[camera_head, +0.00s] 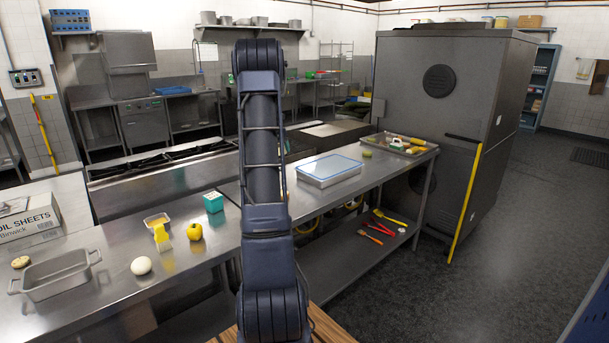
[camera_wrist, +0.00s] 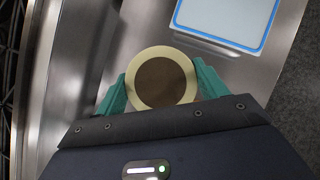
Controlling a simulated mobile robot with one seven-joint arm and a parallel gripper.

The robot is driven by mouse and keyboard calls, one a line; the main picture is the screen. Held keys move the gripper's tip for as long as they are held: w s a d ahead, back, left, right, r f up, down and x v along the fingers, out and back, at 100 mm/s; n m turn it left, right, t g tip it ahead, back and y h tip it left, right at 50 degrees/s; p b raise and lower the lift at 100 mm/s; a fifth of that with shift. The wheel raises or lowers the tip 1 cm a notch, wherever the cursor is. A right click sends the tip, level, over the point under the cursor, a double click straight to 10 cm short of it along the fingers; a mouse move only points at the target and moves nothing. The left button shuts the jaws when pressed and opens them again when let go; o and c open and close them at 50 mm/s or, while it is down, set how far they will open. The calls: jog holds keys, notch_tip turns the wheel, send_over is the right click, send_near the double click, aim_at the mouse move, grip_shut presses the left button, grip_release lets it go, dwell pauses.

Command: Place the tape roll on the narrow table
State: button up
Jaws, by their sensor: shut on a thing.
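In the wrist view, the tape roll (camera_wrist: 161,51) is a pale cream ring with a brown middle. My gripper (camera_wrist: 160,85) is shut on it, one teal finger on each side. A long steel table (camera_head: 325,201) stands right of my arm in the head view; its steel top also shows in the wrist view (camera_wrist: 262,70), beyond and below the roll. I cannot tell the height of the roll above it. In the head view my own arm hides the gripper and the roll.
A blue-rimmed lidded container (camera_head: 329,170) and a tray of food (camera_head: 398,145) occupy the table. Utensils (camera_head: 383,226) lie on its lower shelf. The left counter holds a yellow pepper (camera_head: 194,232), a teal box (camera_head: 213,202) and a metal pan (camera_head: 55,275). A large grey cabinet (camera_head: 445,90) stands behind.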

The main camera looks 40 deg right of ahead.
notch_tip(320, 180, down, 17)
jog(key=shift+f, duration=0.1)
dwell(0.5)
jog(key=shift+f, duration=0.1)
jog(key=o, duration=1)
